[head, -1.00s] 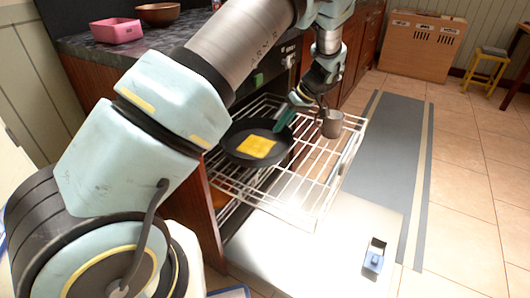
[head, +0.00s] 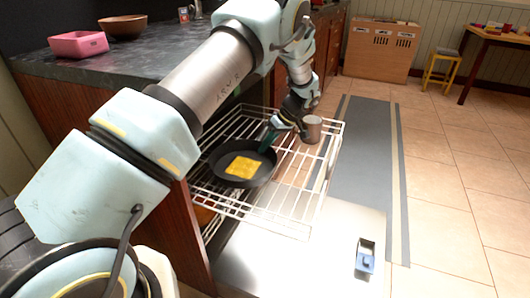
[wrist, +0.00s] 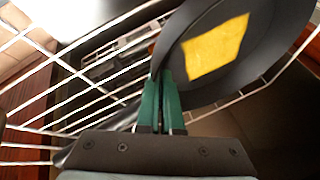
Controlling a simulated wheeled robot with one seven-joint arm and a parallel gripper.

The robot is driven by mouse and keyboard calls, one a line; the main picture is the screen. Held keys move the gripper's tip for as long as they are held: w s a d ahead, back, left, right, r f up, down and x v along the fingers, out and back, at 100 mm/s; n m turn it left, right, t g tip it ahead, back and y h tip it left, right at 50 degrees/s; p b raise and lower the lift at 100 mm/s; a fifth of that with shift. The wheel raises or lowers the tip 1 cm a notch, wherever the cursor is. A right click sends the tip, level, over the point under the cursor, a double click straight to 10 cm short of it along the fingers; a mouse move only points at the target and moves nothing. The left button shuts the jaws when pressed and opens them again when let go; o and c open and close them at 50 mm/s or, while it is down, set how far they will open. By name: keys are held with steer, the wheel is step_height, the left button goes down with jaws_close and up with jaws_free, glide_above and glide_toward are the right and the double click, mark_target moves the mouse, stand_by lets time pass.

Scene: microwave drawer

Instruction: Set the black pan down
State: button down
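The black pan (head: 216,163) is over the left part of the pulled-out wire rack (head: 287,218), with a flat yellow square (head: 243,167) in it. I cannot tell whether its base touches the wires. My gripper (head: 268,142) is at the pan's far right side. In the wrist view, the green fingers of my gripper (wrist: 158,75) are close together at the edge of the pan (wrist: 270,72). They appear shut on its handle, which is mostly hidden. The yellow square (wrist: 215,48) also shows there.
A grey cup (head: 312,129) stands at the rack's right side, close to my gripper. A pink container (head: 78,44) and brown bowl (head: 122,27) are on the dark counter at left. A small blue-and-white object (head: 365,258) lies at lower right. The rack's front right is bare.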

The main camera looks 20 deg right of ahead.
steer(key=shift+f, duration=1)
steer(key=shift+f, duration=0.2)
steer(key=c, duration=1.1)
jaws_free()
steer(key=v, duration=1.2)
steer(key=shift+r, duration=0.15)
